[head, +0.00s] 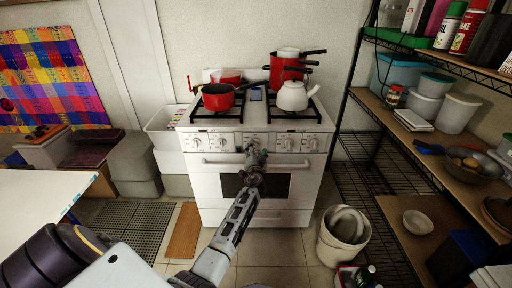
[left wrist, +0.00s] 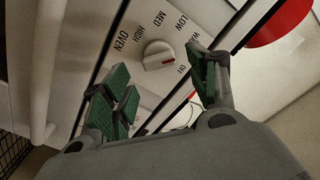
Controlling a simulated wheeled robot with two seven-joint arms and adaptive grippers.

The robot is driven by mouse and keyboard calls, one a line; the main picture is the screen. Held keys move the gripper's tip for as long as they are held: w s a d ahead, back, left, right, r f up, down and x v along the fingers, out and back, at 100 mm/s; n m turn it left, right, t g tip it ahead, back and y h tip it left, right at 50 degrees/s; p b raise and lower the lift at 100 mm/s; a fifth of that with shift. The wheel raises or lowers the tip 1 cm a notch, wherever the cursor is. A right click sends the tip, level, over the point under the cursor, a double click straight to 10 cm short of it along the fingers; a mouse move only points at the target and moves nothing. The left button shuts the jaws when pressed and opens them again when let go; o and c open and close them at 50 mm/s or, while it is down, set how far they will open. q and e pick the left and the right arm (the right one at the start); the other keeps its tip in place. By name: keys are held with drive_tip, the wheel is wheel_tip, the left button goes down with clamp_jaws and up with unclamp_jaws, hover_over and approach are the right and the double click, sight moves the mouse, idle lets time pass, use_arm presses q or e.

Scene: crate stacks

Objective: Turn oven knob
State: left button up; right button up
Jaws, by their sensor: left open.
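The white oven (head: 232,168) stands against the wall with a row of knobs on its front panel. In the left wrist view the oven knob (left wrist: 158,55) is round and white with a red mark pointing towards OFF; OVEN, HIGH, MED and LOW labels surround it. My left gripper (head: 254,150) is in front of the panel's middle and hides part of it in the head view. In the left wrist view the left gripper (left wrist: 160,88) is open, its green-padded fingers on either side of the knob and apart from it. My right gripper is not in view.
Red pots (head: 218,97) and a white kettle (head: 292,96) stand on the stove top. The oven handle (head: 216,163) runs below the knobs. A bin (head: 342,238) stands on the floor at the right, beside a loaded wire shelf (head: 378,171). Storage boxes (head: 134,163) are at the left.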

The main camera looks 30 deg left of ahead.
sight(256, 145)
use_arm(q)
drive_tip(key=shift+x, duration=1.7)
drive_tip(key=c, duration=1)
